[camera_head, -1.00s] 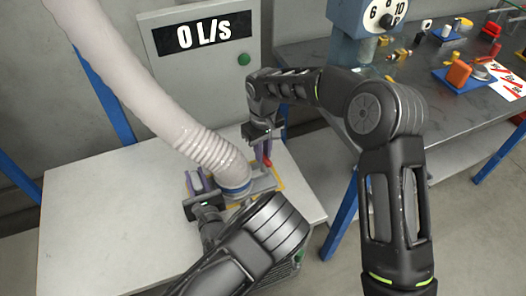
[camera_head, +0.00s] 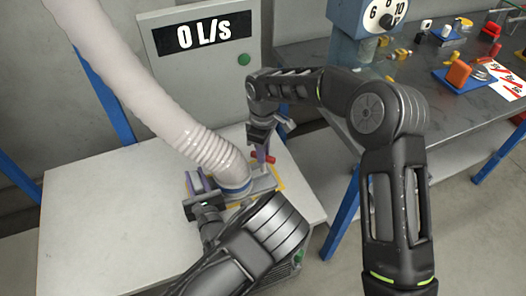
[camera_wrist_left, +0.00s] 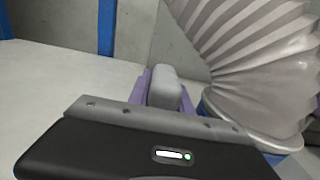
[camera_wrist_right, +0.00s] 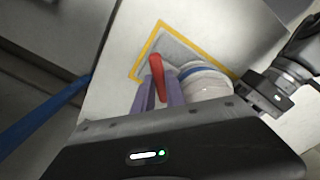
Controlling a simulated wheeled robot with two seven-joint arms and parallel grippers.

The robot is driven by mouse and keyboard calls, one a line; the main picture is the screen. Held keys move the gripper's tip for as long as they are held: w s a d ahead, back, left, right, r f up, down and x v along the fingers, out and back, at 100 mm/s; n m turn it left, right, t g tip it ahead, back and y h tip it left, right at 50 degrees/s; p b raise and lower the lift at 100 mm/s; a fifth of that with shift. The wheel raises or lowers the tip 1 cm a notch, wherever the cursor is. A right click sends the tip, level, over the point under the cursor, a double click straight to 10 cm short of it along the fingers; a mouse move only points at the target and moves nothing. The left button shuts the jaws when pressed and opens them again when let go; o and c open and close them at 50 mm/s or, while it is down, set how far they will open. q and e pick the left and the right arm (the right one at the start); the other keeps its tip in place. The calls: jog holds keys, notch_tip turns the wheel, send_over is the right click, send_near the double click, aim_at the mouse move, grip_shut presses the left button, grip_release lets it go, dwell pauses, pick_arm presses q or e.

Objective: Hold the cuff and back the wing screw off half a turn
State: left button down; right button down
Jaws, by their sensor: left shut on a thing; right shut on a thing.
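The cuff (camera_head: 237,189) is the blue-ringed end of the pale ribbed hose (camera_head: 205,148), standing on a grey plate on the bench. My left gripper (camera_head: 198,181) is shut beside the cuff, its purple fingers around a rounded grey lug (camera_wrist_left: 165,88) at the cuff's side; how the lug joins the cuff is hidden. The red wing screw (camera_head: 270,158) is right of the cuff. My right gripper (camera_head: 262,151) comes down on it from above and is shut on it. In the right wrist view the red wing (camera_wrist_right: 160,77) shows between the purple fingers.
A grey panel with a "0 L/S" display (camera_head: 207,36) and green button stands behind. A yellow outline (camera_wrist_right: 149,43) surrounds the plate. The white bench top (camera_head: 95,220) is clear at left. A dark workbench (camera_head: 440,105) with small parts is at right.

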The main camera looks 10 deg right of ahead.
jog(key=c, duration=1.4)
grip_release()
jog(key=shift+o, duration=0.2)
notch_tip(320, 180, up, 12)
jog(key=shift+o, duration=0.4)
